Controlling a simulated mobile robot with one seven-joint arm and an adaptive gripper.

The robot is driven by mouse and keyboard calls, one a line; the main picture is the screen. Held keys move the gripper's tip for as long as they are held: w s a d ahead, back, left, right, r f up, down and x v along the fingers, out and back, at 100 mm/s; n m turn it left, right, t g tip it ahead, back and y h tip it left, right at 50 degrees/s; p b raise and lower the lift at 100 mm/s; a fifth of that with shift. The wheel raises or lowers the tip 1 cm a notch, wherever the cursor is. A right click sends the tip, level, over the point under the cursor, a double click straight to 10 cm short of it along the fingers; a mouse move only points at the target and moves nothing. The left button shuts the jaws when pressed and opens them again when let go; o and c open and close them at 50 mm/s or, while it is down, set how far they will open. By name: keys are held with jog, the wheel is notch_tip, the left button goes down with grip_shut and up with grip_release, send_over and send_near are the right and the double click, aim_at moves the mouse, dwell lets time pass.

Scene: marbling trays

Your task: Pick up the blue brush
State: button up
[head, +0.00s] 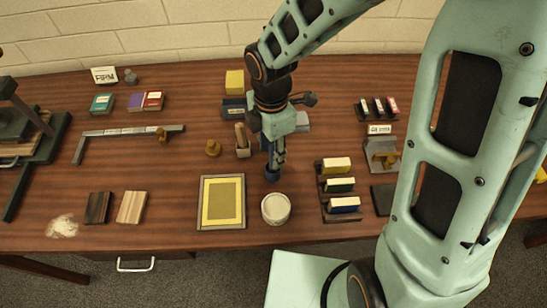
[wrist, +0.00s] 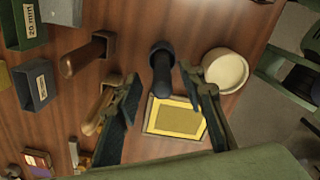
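The blue brush (wrist: 161,70) stands upright on the table, its dark blue handle pointing toward the wrist camera. In the head view the blue brush (head: 272,175) shows as a small dark blue shape just below my gripper (head: 277,160), partly hidden by it. In the wrist view my gripper (wrist: 161,76) is open, with one finger on each side of the brush handle. Gaps show between the handle and both fingers, so it does not look gripped.
A white round tub (head: 276,208) stands close in front of the brush. A yellow framed tray (head: 204,222) lies to the front left. Coloured blocks (head: 340,185) are at right.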

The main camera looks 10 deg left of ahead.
jog(key=f, duration=0.4)
jog(key=shift+d+f, duration=0.2)
grip_shut()
